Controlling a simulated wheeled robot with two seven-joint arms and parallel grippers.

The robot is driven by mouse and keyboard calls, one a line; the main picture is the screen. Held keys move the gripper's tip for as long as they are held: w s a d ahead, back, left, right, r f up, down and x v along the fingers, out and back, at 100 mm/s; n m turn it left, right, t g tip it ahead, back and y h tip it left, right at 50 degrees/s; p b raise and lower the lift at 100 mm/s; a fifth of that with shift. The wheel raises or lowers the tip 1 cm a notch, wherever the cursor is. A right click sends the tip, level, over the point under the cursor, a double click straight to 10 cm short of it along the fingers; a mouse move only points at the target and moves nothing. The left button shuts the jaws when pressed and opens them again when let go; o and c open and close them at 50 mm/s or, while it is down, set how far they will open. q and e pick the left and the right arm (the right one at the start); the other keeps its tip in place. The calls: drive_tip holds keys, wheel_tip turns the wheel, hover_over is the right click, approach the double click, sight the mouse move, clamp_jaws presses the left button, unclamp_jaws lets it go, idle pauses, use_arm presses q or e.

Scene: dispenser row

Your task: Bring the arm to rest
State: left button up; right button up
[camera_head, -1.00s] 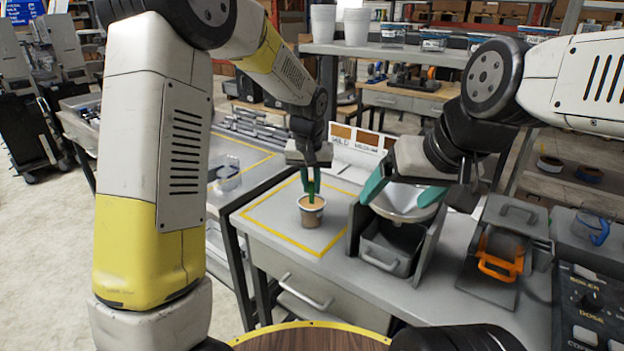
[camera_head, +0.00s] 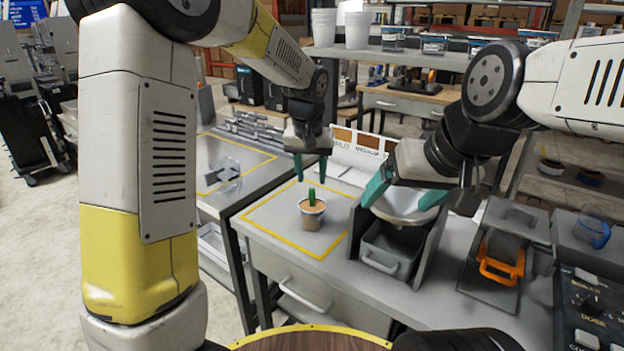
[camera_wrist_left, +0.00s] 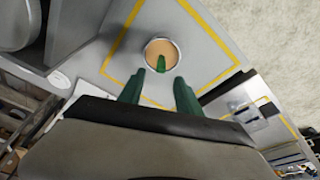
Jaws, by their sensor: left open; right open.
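My left gripper (camera_head: 311,170) is open, with dark green fingers pointing down above a small cup (camera_head: 312,218). The cup holds a tan filling, and a green piece (camera_head: 311,196) stands up out of it. The fingers are apart from the green piece. In the left wrist view the cup (camera_wrist_left: 152,54) and green piece (camera_wrist_left: 161,62) lie just beyond the two open fingers (camera_wrist_left: 160,90). My right gripper (camera_head: 404,196) is open, its teal fingers spread at the sides of a pale bowl (camera_head: 404,210); I cannot tell if they touch it.
The cup stands inside a yellow outline (camera_head: 272,232) on the grey counter. A grey bin (camera_head: 386,250) sits below the bowl. An orange handle (camera_head: 502,268) and a control panel (camera_head: 582,305) are to the right. A shelf with white cups (camera_head: 357,28) stands behind.

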use_arm(q)
drive_tip(key=s+a+r+t, duration=0.1)
drive_tip(key=s+a+r, duration=0.7)
drive_tip(key=s+r, duration=0.1)
drive_tip(key=s+a+t, duration=0.1)
drive_tip(key=s+a, duration=0.2)
drive_tip(key=s, duration=0.5)
drive_tip(key=s+a+n+t+h, duration=0.1)
drive_tip(key=s+a, duration=0.2)
drive_tip(key=s, duration=0.5)
drive_tip(key=shift+s+r+h, duration=0.3)
